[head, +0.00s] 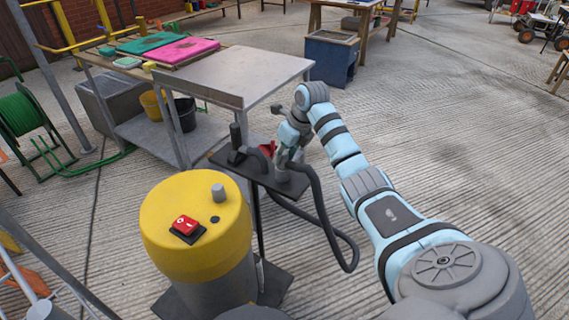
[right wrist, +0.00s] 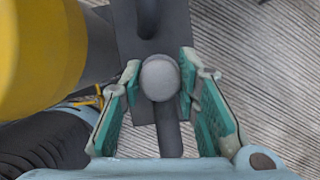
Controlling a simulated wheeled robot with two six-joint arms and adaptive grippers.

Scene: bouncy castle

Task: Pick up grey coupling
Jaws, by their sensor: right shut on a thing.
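The grey coupling (head: 283,175) is at the end of a dark hose, on a dark stand plate (head: 232,160) beside the yellow drum. My right gripper (head: 287,160) reaches down to it from above and is shut on it. In the right wrist view the coupling's round grey top (right wrist: 160,77) sits between the two green-padded fingers (right wrist: 158,90). Its lower part is hidden from above. I cannot tell whether it still touches the plate. My left gripper is in neither view.
The yellow drum (head: 196,245) with a red switch (head: 185,226) and a grey knob (head: 218,192) stands close on the left. The dark hose (head: 325,222) loops down right of the stand. A metal-topped workbench (head: 235,72) stands behind. Ribbed floor (head: 450,150) is open to the right.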

